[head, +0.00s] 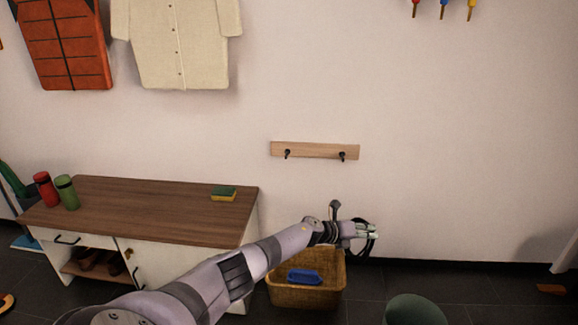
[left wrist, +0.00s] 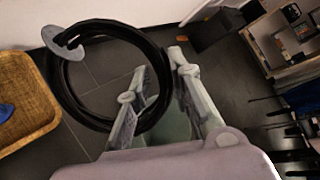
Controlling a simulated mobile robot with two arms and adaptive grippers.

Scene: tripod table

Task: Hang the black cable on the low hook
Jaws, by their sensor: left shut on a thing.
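The black cable (head: 374,246) is a coil held in my left gripper (head: 362,231), out in front of the wall. In the left wrist view, the cable (left wrist: 62,88) is a round loop with a grey disc (left wrist: 64,42) on its far left side. The fingers of my left gripper (left wrist: 158,62) are shut on the loop's right side. A wooden rail (head: 315,150) with two dark hooks, a left hook (head: 287,153) and a right hook (head: 342,156), is on the wall above and left of the gripper. Both hooks look empty. My right gripper is not in view.
A wicker basket (head: 305,298) holding a blue item (head: 304,276) stands on the floor below my left arm. A green bin (head: 415,310) is at the lower right. A wooden-topped cabinet (head: 140,205) stands at left. The wall around the rail is clear.

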